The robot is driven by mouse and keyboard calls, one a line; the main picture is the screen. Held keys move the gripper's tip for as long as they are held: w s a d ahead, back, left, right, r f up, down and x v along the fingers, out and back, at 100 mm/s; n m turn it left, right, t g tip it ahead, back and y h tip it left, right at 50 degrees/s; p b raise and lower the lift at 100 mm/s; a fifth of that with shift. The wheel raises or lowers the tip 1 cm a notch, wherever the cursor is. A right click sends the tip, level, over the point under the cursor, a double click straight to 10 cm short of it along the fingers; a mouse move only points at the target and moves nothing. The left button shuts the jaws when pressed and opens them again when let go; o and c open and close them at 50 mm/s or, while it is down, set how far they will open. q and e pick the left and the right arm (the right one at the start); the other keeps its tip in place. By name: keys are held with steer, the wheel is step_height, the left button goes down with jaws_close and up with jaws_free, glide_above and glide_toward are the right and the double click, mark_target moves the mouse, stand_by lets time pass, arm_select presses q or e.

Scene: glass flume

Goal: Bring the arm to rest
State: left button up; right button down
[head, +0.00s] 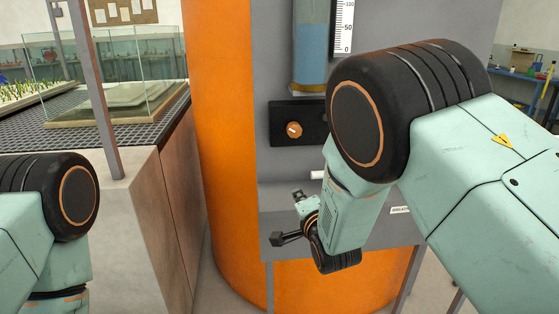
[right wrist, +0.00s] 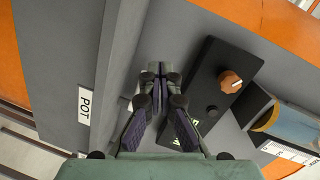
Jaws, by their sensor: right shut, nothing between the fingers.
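My right arm (head: 470,160) reaches in from the right, bent downward at a black joint with an orange ring. My right gripper (head: 299,198) is small and partly hidden behind its own wrist, in front of the grey housing and below the black knob panel. In the right wrist view, my right gripper (right wrist: 160,75) is shut with nothing between its fingers, and the panel lies to its right. My left arm (head: 45,220) shows at the lower left, with its gripper out of the picture.
The black panel (head: 311,122) carries an orange knob (head: 294,130). A tube of blue liquid (head: 311,55) stands above it beside a scale (head: 343,25). A large orange cylinder (head: 222,130) is behind. A glass tank (head: 130,75) stands on a bench at left.

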steer(key=s+d+f+n+g+h, duration=0.1)
steer(key=s+d+f+n+g, duration=0.35)
steer(key=s+f, duration=0.45)
steer(key=s+d+f+n+g+h, duration=0.1)
steer(key=s+d+f+n+g, duration=0.2)
steer(key=s+d+f+n, duration=0.5)
steer(key=s+f+g, duration=0.2)
steer(key=s+f, duration=0.1)
steer(key=s, duration=0.7)
steer(key=s+f+g+b, duration=0.1)
steer(key=s+f+g, duration=0.2)
steer(key=s, duration=0.8)
steer(key=s+d+f+g+b, duration=0.1)
steer(key=s+f+g, duration=0.2)
steer(key=s, duration=0.7)
step_height(320, 180, down, 2)
steer(key=shift+s, duration=0.4)
steer(key=shift+d+g, duration=0.1)
steer(key=shift+g, duration=0.15)
